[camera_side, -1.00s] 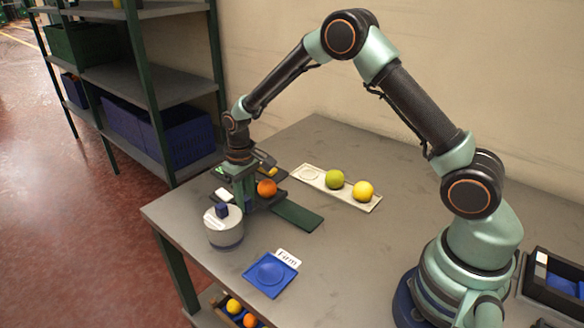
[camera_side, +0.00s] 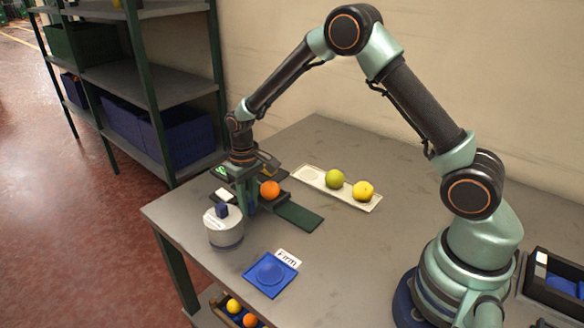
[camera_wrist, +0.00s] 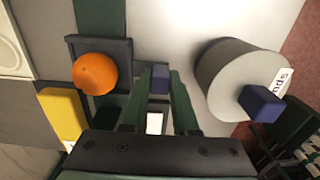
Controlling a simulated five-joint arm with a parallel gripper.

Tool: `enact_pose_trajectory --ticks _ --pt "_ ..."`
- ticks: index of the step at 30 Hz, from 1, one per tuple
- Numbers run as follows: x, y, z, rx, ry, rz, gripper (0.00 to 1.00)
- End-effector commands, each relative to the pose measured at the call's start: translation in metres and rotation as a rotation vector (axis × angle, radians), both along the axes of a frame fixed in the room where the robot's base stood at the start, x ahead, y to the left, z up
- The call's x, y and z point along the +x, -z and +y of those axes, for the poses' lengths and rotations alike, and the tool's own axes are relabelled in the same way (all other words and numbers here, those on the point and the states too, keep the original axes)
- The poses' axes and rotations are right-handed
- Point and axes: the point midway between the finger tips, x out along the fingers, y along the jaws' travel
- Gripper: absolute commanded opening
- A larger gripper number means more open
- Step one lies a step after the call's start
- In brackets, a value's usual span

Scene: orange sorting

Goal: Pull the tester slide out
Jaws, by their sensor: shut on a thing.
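The tester slide is a dark square tray (camera_wrist: 125,50) holding an orange (camera_wrist: 95,73), with a blue handle (camera_wrist: 160,78) on one side. My gripper (camera_wrist: 158,85) has its two green fingers on either side of that handle, shut on it. In the side view the orange (camera_side: 269,190) sits just right of my gripper (camera_side: 245,208), which hides the handle and much of the tester. A dark green strip (camera_side: 298,217) extends from the slide toward the front right.
A white round canister (camera_side: 225,236) with a blue knob stands close to my gripper's front left. A blue "Firm" pad (camera_side: 258,285) lies in front. A pale tray (camera_side: 310,178) with green and yellow fruit lies behind. The table's middle is clear.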

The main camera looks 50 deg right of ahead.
Motion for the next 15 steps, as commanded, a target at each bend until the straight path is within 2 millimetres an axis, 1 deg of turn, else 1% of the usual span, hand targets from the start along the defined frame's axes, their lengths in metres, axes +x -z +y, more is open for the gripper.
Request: enact_pose_trajectory --ticks 15 --pt "-0.083 -0.001 0.0 0.0 0.001 -0.001 0.0"
